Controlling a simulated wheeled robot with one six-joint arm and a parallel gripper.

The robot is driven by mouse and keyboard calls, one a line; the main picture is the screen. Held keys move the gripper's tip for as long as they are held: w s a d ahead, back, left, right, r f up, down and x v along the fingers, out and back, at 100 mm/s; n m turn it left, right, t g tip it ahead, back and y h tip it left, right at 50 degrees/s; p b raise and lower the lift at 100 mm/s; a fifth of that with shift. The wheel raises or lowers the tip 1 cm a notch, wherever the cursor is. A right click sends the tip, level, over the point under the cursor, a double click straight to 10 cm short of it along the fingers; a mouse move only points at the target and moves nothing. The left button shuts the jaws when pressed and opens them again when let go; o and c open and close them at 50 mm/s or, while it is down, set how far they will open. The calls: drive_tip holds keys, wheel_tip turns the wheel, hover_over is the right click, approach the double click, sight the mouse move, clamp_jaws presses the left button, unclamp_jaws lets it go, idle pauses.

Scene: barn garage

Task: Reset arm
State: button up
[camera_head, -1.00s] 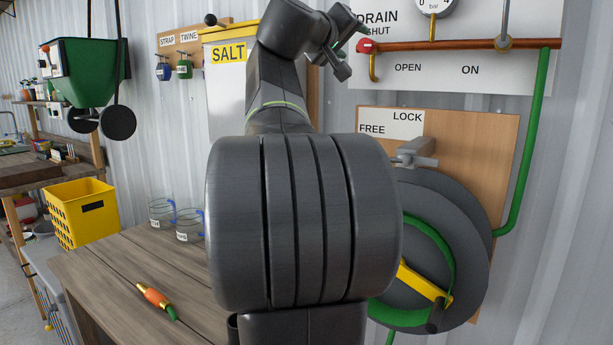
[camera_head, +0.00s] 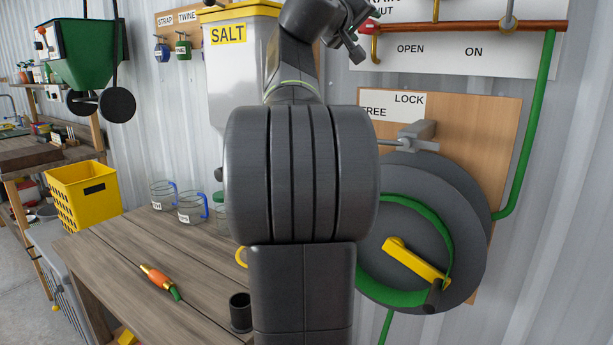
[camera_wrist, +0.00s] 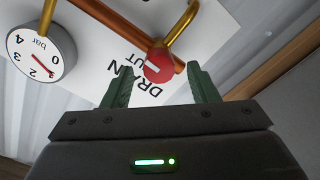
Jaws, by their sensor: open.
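My arm rises through the middle of the head view and hides part of the wall and bench. My gripper (camera_head: 362,38) is at the top, in front of the drain panel (camera_head: 450,62). In the wrist view my gripper (camera_wrist: 160,68) is open, with its two green fingers apart. A red round valve part (camera_wrist: 158,66) shows between the fingertips, beyond them; I cannot tell how far. No object is held.
A hose reel (camera_head: 465,235) with a yellow crank (camera_head: 415,262) is right of my arm, below a lock lever (camera_head: 415,136). The wooden bench (camera_head: 110,262) holds glass mugs (camera_head: 192,208), an orange nozzle (camera_head: 157,277) and a dark cup (camera_head: 241,312). A salt bin (camera_head: 228,75) stands behind.

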drive_tip(key=b+v, duration=0.2)
drive_tip(key=v, duration=1.1)
drive_tip(key=p+x, duration=0.1)
drive_tip(key=x, duration=0.6)
drive_tip(key=p+x, duration=0.2)
drive_tip(key=x, duration=0.5)
drive_tip(key=shift+r, duration=0.25)
drive_tip(key=shift+n+p, duration=0.4)
drive_tip(key=shift+n, duration=0.4)
drive_tip(key=shift+s+a+r+n+p, duration=0.1)
drive_tip(key=shift+s+n+p, duration=0.15)
drive_tip(key=shift+n+p, duration=0.8)
drive_tip(key=shift+w+n+p, duration=0.15)
drive_tip(key=shift+n+p, duration=0.5)
drive_tip(key=shift+n, duration=0.6)
drive_tip(key=n+p, duration=0.2)
drive_tip(key=n, duration=0.1)
drive_tip(key=shift+p, duration=0.3)
drive_tip(key=n+p, duration=0.6)
drive_tip(key=p, duration=0.1)
drive_tip(key=shift+n, duration=0.3)
drive_tip(key=shift+f+n+p, duration=0.25)
drive_tip(key=shift+n+p, duration=0.85)
drive_tip(key=shift+p, duration=0.05)
drive_tip(key=shift+f, duration=0.1)
